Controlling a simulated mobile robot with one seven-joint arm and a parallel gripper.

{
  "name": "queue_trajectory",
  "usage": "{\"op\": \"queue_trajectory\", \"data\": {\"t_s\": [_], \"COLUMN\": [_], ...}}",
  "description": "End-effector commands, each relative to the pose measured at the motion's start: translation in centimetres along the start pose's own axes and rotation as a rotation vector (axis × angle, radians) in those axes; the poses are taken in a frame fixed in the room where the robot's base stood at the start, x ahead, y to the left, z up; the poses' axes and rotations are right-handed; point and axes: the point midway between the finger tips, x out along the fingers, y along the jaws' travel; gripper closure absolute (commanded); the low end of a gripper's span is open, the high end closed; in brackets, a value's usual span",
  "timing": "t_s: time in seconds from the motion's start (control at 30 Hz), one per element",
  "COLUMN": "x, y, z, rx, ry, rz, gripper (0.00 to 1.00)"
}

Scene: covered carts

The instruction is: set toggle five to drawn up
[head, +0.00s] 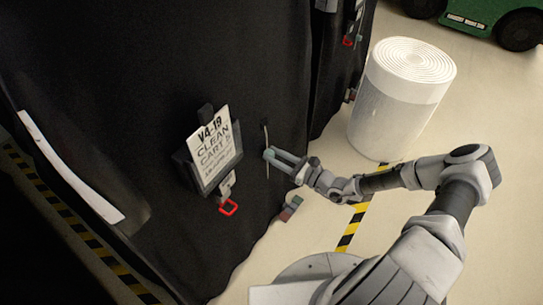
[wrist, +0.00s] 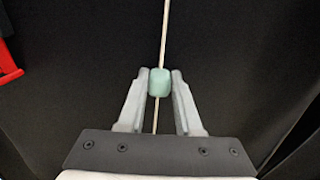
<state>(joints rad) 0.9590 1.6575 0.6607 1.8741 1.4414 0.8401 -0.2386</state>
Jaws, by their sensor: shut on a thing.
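The toggle, a small pale green barrel (wrist: 159,83), sits on a thin light cord (wrist: 165,30) against the black cover. My gripper (wrist: 159,76) is shut on the toggle, one finger at each side. The cord runs on above and below the toggle. In the head view my gripper (head: 269,154) reaches from the right to the cord (head: 265,132) at the cover's right part. The cart's black cover (head: 150,70) carries a card (head: 213,147) reading "V4-19 CLEAN CART 5", left of the cord.
A red ring (head: 228,208) hangs below the card; red also shows at the wrist view's left edge (wrist: 8,65). A white roll (head: 398,105) stands on the floor behind my arm. Another covered cart stands beyond. A green vehicle (head: 480,15) is at top right.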

Motion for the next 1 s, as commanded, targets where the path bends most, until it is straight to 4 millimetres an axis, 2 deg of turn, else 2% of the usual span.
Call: {"op": "queue_trajectory", "data": {"t_s": [0.03, 0.23, 0.7, 0.73, 0.87, 0.9, 1.0], "x": [0.1, 0.1, 0.1, 0.1, 0.1, 0.1, 0.0], "y": [0.1, 0.1, 0.1, 0.1, 0.0, 0.0, 0.0], "z": [1.5, 3.4, 3.7, 3.7, 3.7, 3.7, 3.7], "rx": [0.0, 0.0, 0.0, 0.0, 0.0, 0.0, 0.0], "ry": [-0.003, -0.004, -0.004, -0.004, -0.004, -0.003, -0.003], "rz": [0.003, 0.002, 0.0, 0.0, 0.0, 0.0, 0.0], "gripper": [1.0, 1.0, 1.0, 0.61, 0.38, 0.35, 0.35]}}
